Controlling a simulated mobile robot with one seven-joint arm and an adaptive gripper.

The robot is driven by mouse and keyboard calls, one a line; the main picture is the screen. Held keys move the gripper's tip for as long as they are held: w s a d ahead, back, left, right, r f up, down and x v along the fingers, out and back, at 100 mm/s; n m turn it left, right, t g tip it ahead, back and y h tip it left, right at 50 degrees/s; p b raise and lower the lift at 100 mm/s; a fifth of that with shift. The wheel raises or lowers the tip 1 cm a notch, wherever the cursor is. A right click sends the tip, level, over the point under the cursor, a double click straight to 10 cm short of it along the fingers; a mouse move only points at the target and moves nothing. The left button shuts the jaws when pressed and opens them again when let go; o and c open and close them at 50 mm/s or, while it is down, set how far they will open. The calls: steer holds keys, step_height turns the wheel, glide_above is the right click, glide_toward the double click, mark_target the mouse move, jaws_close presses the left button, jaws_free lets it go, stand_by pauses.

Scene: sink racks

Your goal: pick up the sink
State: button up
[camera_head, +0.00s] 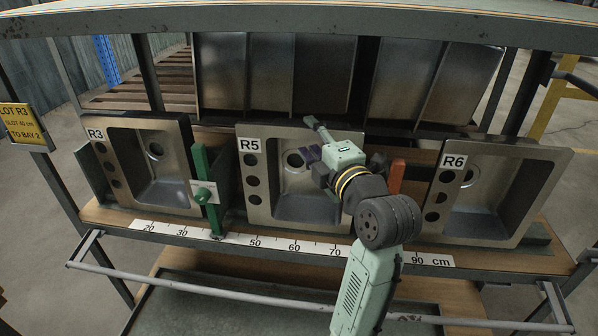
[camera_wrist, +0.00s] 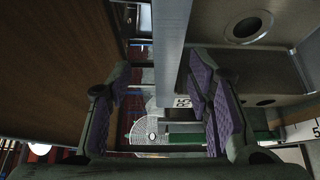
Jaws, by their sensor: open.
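Three metal sinks stand tilted on the rack, labelled R3 (camera_head: 155,160), R5 (camera_head: 262,205) and R6 (camera_head: 490,200). My gripper (camera_head: 311,150) is in front of the upper part of the R5 sink, and my arm hides that sink's right side. In the wrist view my gripper (camera_wrist: 160,105) is open, with purple pads on both fingers. A long grey metal edge (camera_wrist: 172,45) runs between the fingers, closer to the right one. I cannot tell whether they touch. A metal surface with a round hole (camera_wrist: 248,28) lies to its right.
A green post (camera_head: 207,185) with a knob stands between R3 and R5, and an orange post (camera_head: 396,177) left of R6. A centimetre scale (camera_head: 180,231) runs along the shelf front. A rail (camera_head: 200,283) crosses below. Large metal panels (camera_head: 270,75) stand behind.

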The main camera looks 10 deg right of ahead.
mark_target(308, 134)
steer(key=w, duration=0.2)
steer(key=w+p, duration=0.2)
steer(key=w, duration=0.1)
steer(key=shift+w+a+f, duration=0.2)
steer(key=shift+w+f, duration=0.15)
steer(key=shift+c, duration=0.2)
steer(key=c, duration=1.1)
jaws_close()
